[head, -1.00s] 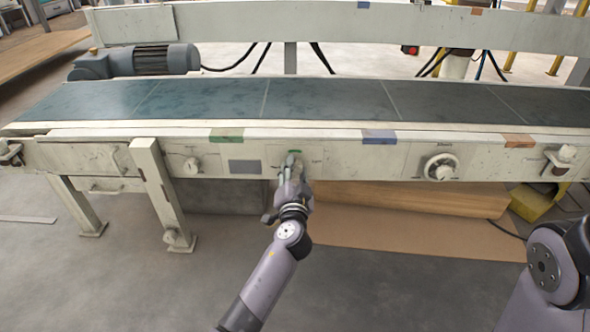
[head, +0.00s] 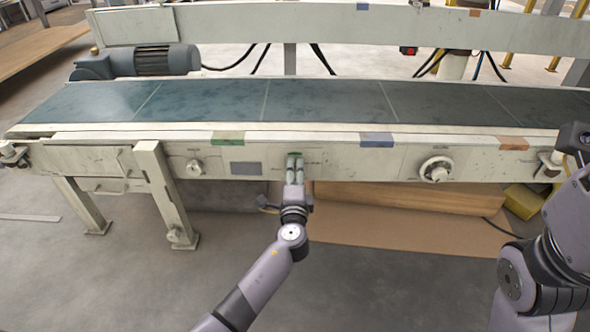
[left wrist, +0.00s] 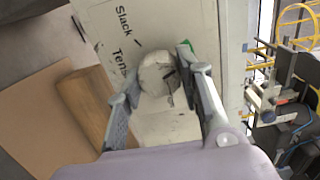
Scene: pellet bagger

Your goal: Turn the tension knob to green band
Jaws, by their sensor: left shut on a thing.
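The tension knob (left wrist: 157,76) is a round, pale knob on the machine's front panel. In the left wrist view it sits between the two fingers of my left gripper (left wrist: 165,97), which is shut on it. A dark mark shows on its face, but I cannot tell exactly where it points. The green band (left wrist: 184,46) lies beside the knob, close to one finger. The labels "Slack" and part of "Tens" show on the panel. In the head view my left gripper (head: 295,167) hides most of the knob, with the green band (head: 294,154) just above.
The conveyor belt (head: 265,100) runs above the front panel. A larger dial (head: 436,169) is to the right and a small knob (head: 194,166) to the left. A cardboard sheet (head: 400,237) lies on the floor below. My right arm is at the right edge.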

